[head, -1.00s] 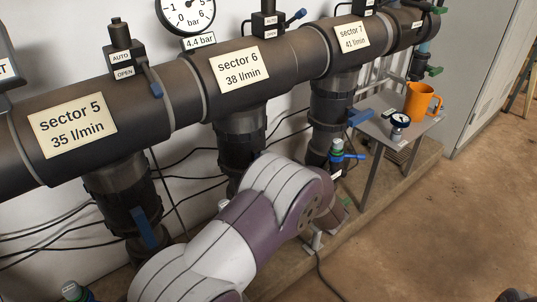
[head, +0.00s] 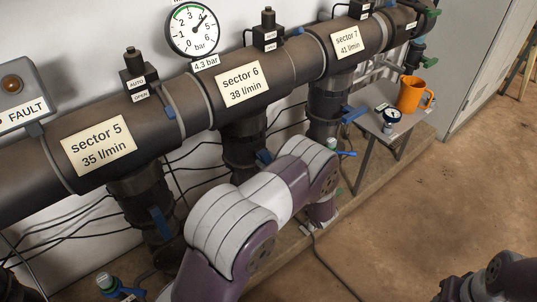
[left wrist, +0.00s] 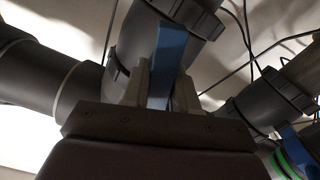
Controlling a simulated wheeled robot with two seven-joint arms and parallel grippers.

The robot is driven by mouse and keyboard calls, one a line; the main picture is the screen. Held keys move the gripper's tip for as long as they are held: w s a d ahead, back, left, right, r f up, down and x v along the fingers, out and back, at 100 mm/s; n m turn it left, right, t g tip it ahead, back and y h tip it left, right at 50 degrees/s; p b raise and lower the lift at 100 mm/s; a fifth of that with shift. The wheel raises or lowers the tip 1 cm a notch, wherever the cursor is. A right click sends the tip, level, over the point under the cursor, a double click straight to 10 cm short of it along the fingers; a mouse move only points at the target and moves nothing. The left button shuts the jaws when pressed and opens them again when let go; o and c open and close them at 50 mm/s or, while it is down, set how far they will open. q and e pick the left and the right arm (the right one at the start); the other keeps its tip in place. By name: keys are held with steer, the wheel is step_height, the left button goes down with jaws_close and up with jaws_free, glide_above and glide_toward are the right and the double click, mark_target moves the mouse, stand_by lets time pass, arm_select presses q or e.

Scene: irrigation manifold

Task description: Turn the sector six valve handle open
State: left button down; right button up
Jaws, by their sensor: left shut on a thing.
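The sector 6 branch hangs below the big dark pipe under the label "sector 6, 38 l/min" (head: 242,84). Its blue valve handle (head: 263,157) shows in the head view just above my left arm, which hides part of it. In the left wrist view, a blue handle (left wrist: 168,60) stands between the two pale fingers of my left gripper (left wrist: 163,92), in front of a dark pipe fitting. The gripper is shut on it. In the head view my left arm covers the fingers. My right gripper does not show; only part of my right arm is at the bottom right.
Sector 5 (head: 98,145) and sector 7 (head: 347,41) branches flank it, with blue handles (head: 159,223) and (head: 352,114). A FAULT box (head: 20,95) is at left. A small table (head: 372,122) holds an orange mug (head: 412,95) and a gauge. Black cables run along the wall. The floor at right is clear.

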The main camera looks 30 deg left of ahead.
arm_select(q)
steer(key=shift+m+p, duration=1.25)
steer(key=shift+m, duration=0.65)
steer(key=shift+f, duration=0.1)
steer(key=c, duration=1)
jaws_free()
steer(key=shift+o, duration=0.2)
steer(key=shift+s+d, duration=0.1)
steer(key=shift+d, duration=0.15)
steer(key=p+v, duration=0.2)
steer(key=v, duration=1)
